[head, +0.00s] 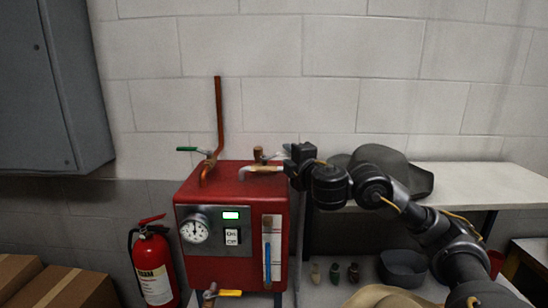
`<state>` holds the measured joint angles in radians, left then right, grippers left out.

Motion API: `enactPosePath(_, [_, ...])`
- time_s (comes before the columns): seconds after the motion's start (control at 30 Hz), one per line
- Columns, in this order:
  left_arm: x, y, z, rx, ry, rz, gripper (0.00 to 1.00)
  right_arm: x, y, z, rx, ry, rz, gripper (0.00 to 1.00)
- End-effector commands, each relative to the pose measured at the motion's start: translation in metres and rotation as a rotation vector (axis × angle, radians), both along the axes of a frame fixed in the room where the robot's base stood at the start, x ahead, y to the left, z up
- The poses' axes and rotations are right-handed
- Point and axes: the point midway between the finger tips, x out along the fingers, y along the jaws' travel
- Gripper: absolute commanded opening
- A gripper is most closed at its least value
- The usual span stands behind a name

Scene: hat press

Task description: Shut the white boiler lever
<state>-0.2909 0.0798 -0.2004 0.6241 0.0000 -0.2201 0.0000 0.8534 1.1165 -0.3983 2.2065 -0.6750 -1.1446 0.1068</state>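The red boiler (232,178) stands against the wall at the middle left, with a gauge, a green display and switches on its front. The white lever (270,156) sits on the valve of the short pale pipe at the boiler's top right. My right gripper (286,160) reaches in from the right, just right of this lever at about its height. It is small and dark here, so I cannot tell if its fingers are open or shut, or if they touch the lever. My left gripper is not in view.
A green lever (187,149) is on the tall copper pipe (219,110), and a yellow lever (230,293) is low at the boiler's front. A fire extinguisher (154,268) stands left. A grey hat (385,160) lies on the pale shelf (470,178) behind my arm.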

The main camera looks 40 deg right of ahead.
Motion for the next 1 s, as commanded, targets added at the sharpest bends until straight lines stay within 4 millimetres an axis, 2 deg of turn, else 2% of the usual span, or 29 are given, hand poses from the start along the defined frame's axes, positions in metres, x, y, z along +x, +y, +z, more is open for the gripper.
enactPosePath(0.17, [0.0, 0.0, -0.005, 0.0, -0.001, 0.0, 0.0, 0.003, -0.008, -0.001, 0.0, 0.0, -0.007, 0.31])
enactPosePath(0.47, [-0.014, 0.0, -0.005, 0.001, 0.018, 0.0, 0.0, 0.004, -0.008, 0.0, 0.0, 0.0, -0.006, 0.31])
enactPosePath(0.73, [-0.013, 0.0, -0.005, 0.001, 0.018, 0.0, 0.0, 0.003, -0.009, 0.0, 0.0, 0.0, -0.008, 0.0])
enactPosePath(1.0, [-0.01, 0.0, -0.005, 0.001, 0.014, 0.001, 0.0, 0.003, -0.009, 0.0, 0.0, 0.0, -0.009, 0.0])
